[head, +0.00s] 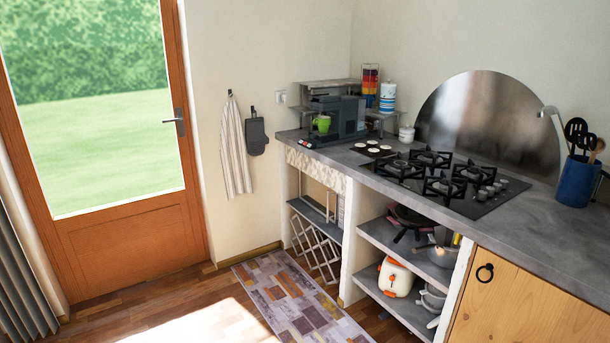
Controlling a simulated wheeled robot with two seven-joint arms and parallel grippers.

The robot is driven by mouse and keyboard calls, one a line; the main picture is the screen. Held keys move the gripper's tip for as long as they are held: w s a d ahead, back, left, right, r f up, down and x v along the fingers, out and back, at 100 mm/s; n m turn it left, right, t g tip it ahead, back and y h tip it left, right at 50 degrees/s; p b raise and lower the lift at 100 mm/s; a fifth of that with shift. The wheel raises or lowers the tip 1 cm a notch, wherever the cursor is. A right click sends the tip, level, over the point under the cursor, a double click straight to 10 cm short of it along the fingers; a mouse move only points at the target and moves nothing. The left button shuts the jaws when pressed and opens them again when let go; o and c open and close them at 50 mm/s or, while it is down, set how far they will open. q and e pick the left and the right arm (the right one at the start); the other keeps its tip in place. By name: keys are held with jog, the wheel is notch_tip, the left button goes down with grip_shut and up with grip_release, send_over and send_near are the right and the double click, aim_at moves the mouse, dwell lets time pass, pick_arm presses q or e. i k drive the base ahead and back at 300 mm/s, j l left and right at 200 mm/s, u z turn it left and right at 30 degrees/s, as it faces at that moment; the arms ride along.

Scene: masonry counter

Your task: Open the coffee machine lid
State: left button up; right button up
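The coffee machine (343,118) is a dark grey box on the far left end of the counter, against the back wall. A green cup (322,123) stands at its front, under the spout area. The top of the machine looks flat, and at this distance I cannot make out the lid clearly; it appears closed. A shelf stands just behind the machine. Neither of my grippers is in view.
The grey counter (500,222) holds a gas hob (445,180), a tray with small cups (373,149) and a blue utensil pot (578,181). Open shelves with pans lie below. A patterned rug (300,305) covers the floor in front. A wooden glass door (135,232) is at left.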

aim_at(324, 97)
jog(key=i, duration=1.85)
jog(key=i+j+z, duration=0.1)
jog(key=i, duration=1.75)
